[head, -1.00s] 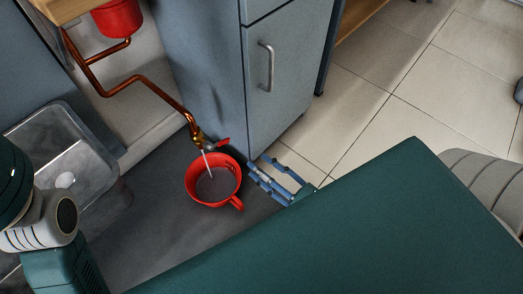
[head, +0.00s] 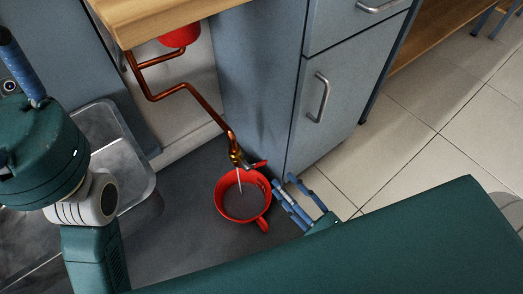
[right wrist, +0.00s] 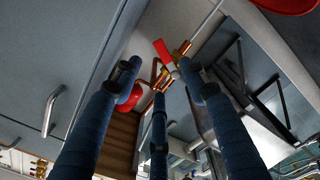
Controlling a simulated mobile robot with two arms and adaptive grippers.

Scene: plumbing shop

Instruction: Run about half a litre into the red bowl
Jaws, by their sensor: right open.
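The red bowl (head: 264,224), a mug-like vessel with a side handle, stands upright on the dark surface under the brass tap (head: 236,155). A thin stream runs from the tap into it, and greyish liquid shows inside; its depth cannot be told. The tap's red lever (head: 259,163) points right; it also shows in the right wrist view (right wrist: 163,51). My right gripper (head: 283,180) is open and empty, its blue fingers just right of the bowl and lever, apparently apart from both. One blue finger of my left gripper (head: 24,68) shows at the left edge.
A copper pipe (head: 185,88) runs from the red tank (head: 181,37) under a wooden shelf (head: 165,17) to the tap. A grey cabinet (head: 340,85) stands close behind my right gripper.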

